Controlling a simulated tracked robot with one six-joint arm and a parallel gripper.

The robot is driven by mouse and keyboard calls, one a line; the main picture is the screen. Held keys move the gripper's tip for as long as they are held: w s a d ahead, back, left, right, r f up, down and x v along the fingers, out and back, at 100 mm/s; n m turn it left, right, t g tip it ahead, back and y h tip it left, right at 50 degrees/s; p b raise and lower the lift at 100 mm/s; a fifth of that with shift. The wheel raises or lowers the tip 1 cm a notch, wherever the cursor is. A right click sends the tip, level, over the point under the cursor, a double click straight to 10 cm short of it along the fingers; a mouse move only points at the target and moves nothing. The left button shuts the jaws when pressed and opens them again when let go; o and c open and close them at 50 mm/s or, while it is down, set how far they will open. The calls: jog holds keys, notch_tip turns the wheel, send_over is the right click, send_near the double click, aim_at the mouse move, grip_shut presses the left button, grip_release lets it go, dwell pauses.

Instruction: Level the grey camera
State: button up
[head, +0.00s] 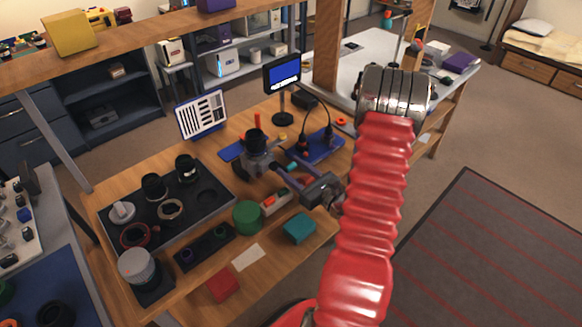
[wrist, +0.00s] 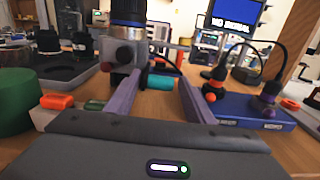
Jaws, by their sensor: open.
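The grey camera (head: 257,163) stands on the wooden bench with a dark lens pointing up; in the head view it looks slightly tilted, but I cannot tell how much. Its grey body (wrist: 124,58) and black lens are left of centre in the wrist view, cut off at the top. My gripper (head: 284,163) is open, low over the bench, right of the camera. In the wrist view the fingers of my gripper (wrist: 160,88) are apart. The left finger overlaps the camera's lower part; contact is unclear. A teal cylinder (wrist: 160,82) shows between the fingertips.
A blue board (head: 325,147) with cabled plugs lies right of my gripper. A blue-screened monitor (head: 283,74) stands behind. A black lens tray (head: 205,211) is at left. A green cylinder (head: 247,217), an orange-and-white block (head: 276,201) and a teal box (head: 299,228) are in front.

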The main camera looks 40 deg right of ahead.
jog(key=shift+w, duration=0.5)
jog(key=shift+c, duration=0.5)
